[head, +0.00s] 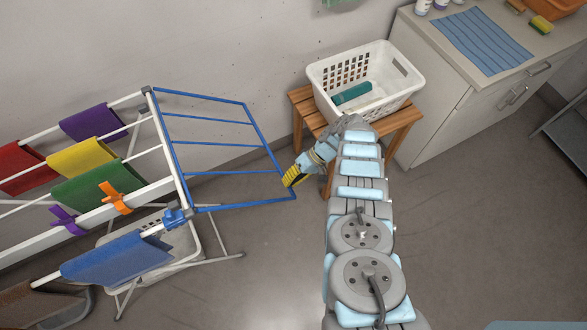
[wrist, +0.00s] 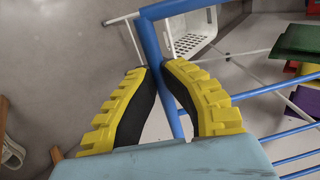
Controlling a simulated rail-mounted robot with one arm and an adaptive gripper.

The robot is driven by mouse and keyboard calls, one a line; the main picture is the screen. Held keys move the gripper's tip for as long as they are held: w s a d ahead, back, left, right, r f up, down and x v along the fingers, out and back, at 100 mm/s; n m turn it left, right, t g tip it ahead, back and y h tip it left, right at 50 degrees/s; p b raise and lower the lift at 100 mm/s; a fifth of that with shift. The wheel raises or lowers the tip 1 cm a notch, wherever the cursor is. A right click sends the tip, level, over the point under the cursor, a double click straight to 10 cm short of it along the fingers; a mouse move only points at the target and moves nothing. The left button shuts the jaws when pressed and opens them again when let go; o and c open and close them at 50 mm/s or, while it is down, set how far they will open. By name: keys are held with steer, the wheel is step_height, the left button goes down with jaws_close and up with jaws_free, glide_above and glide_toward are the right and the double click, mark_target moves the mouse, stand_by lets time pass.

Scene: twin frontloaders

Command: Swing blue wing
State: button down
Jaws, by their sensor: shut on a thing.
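The blue wing (head: 207,145) is a frame of blue bars on the right end of a white drying rack (head: 172,155). It sticks out to the right from the rack in the head view. My gripper (head: 289,180) has yellow ridged fingers and is at the wing's outer right side, near its lower right corner. In the wrist view the gripper (wrist: 165,85) is shut on a blue bar of the wing (wrist: 152,45), which runs between the two fingers. Part of the bar is hidden behind the fingers.
Coloured cloths, including a blue one (head: 117,258), hang on the rack. A white laundry basket (head: 402,92) stands on a wooden stool (head: 402,122) behind my arm. A white cabinet (head: 455,115) is at the right.

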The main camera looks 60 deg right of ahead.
steer(key=shift+a, duration=0.1)
steer(key=b+x, duration=0.1)
steer(key=x, duration=0.5)
stand_by(0.6)
steer(key=shift+w+a+f, duration=0.1)
steer(key=shift+w+f, duration=0.05)
steer(key=shift+f, duration=0.05)
steer(key=r+x, duration=0.1)
steer(key=x, duration=0.5)
steer(key=shift+w+a+b, duration=0.25)
steer(key=shift+a+b, duration=0.1)
steer(key=shift+a, duration=0.05)
steer(key=w+a+f, duration=0.2)
steer(key=w+a, duration=0.1)
steer(key=a, duration=0.2)
steer(key=shift+f, duration=0.25)
stand_by(0.5)
steer(key=shift+w, duration=0.1)
